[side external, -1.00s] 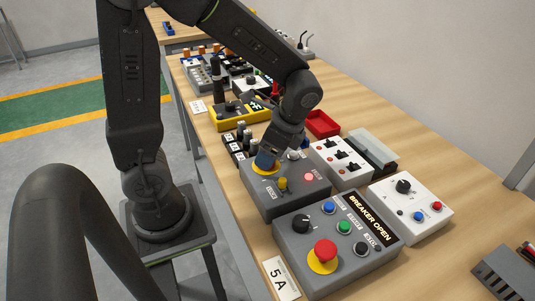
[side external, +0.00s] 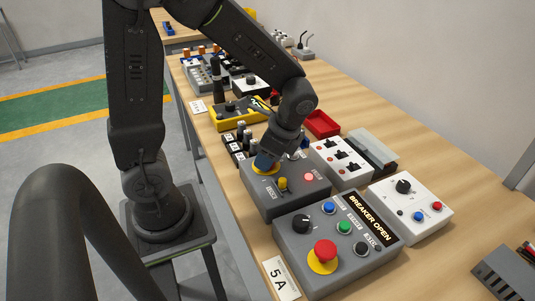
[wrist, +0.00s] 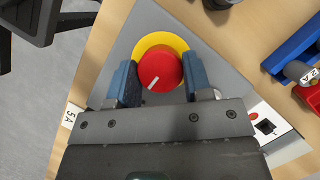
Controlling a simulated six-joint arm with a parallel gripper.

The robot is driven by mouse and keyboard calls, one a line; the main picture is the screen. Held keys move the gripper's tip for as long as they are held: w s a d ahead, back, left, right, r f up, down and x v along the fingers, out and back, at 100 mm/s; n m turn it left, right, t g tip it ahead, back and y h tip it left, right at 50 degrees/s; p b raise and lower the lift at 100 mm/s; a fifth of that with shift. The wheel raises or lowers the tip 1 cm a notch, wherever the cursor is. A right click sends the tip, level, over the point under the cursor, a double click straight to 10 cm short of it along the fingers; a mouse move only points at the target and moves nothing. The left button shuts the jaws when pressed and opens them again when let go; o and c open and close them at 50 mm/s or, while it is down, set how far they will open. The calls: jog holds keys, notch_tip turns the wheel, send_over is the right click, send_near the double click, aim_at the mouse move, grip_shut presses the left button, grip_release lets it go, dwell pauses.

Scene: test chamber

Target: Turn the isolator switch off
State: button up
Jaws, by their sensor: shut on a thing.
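The isolator switch (wrist: 160,66) is a round red knob on a yellow disc. A white line on the knob points to the lower left in the wrist view. Its grey box (side external: 300,202) stands on the bench, with the yellow disc (side external: 259,169) partly showing in the side view. My gripper (wrist: 158,80) has its blue fingers either side of the knob and is shut on it. In the side view, my gripper (side external: 265,160) comes down over the box's far left part and hides the knob.
A larger grey panel (side external: 289,242) reading "BREAKER OPEN" stands in front, with a red mushroom button (side external: 325,250). White boxes (side external: 342,167) (side external: 432,216) stand to the right. A red tray (side external: 322,124) lies behind.

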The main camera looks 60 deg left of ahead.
jog(key=shift+n, duration=0.3)
jog(key=n, duration=0.2)
jog(key=n+g+h, duration=0.1)
jog(key=n, duration=0.1)
jog(key=shift+h, duration=0.3)
jog(key=n+h, duration=0.1)
jog(key=n, duration=0.4)
jog(key=shift+w+a+h, duration=0.1)
jog(key=shift+a+h, duration=0.05)
jog(key=shift+h, duration=0.25)
jog(key=n+h, duration=0.1)
jog(key=n, duration=0.3)
jog(key=shift+h, duration=0.3)
jog(key=shift+a+n+t+h, duration=0.1)
jog(key=shift+n+t+h, duration=0.45)
jog(key=shift+n, duration=1.55)
jog(key=o, duration=0.9)
jog(key=v, duration=1.3)
jog(key=shift+a+r, duration=0.3)
jog(key=shift+r, duration=0.05)
